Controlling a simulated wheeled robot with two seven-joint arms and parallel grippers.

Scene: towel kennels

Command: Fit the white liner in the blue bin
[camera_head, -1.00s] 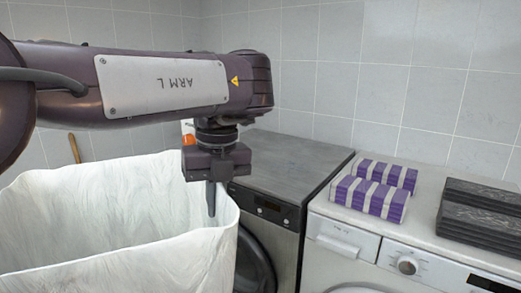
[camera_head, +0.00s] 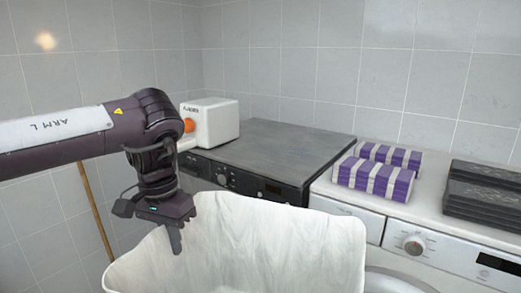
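The white liner (camera_head: 275,245) shows as a wide, creased open mouth at the bottom middle, with its far wall standing up and its rim folded over. The blue bin is not visible; the liner or the picture edge hides it. My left gripper (camera_head: 176,241) points down at the liner's back left rim. Its fingers overlap in this view, so I cannot tell whether they are apart, closed, or pinching the rim. My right gripper is out of view.
A dark-topped washer (camera_head: 270,150) and a white washer (camera_head: 420,222) stand behind and right. Purple-and-white bundles (camera_head: 375,178) and dark folded stacks (camera_head: 485,195) lie on the white one. A white box (camera_head: 212,122) is at the back; a wooden pole (camera_head: 97,215) leans at left.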

